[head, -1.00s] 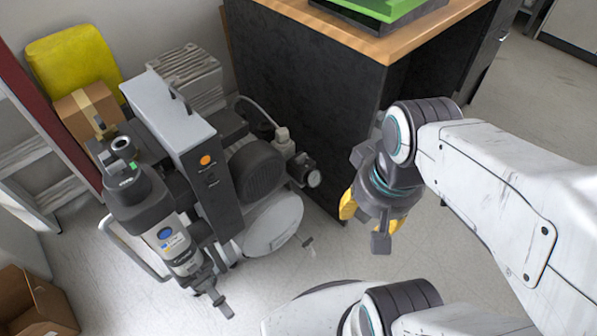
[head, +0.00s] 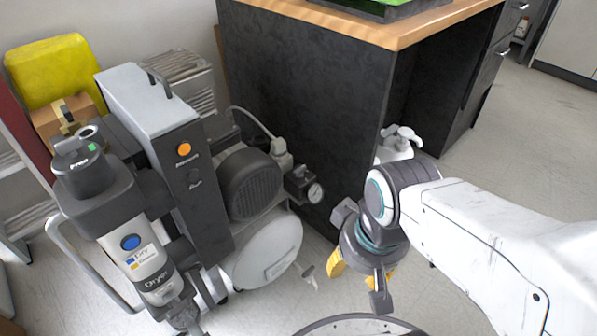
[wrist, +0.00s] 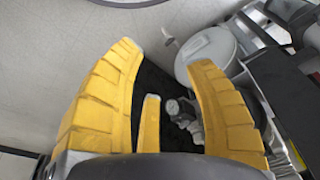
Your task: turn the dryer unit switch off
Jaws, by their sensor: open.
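The dryer unit (head: 145,262), a grey and white upright cylinder labelled "Dryer", stands at the left of the compressor in the head view. A round blue button (head: 130,242) is on its front, and a small green mark (head: 92,147) is on its dark top. A tall dark panel (head: 205,215) beside it carries an orange round button (head: 184,149) and a dark knob below that. I cannot tell which control is the dryer switch. My gripper (head: 362,274) is open and empty, pointing down, right of the compressor and apart from it. Its yellow fingers (wrist: 168,78) fill the wrist view.
The compressor's white tank (head: 265,250) and pressure gauge (head: 315,193) lie between my gripper and the dryer. A black desk (head: 300,100) with a wooden top stands behind. A yellow container (head: 48,72) and cardboard box (head: 65,115) are at left. Some floor is clear.

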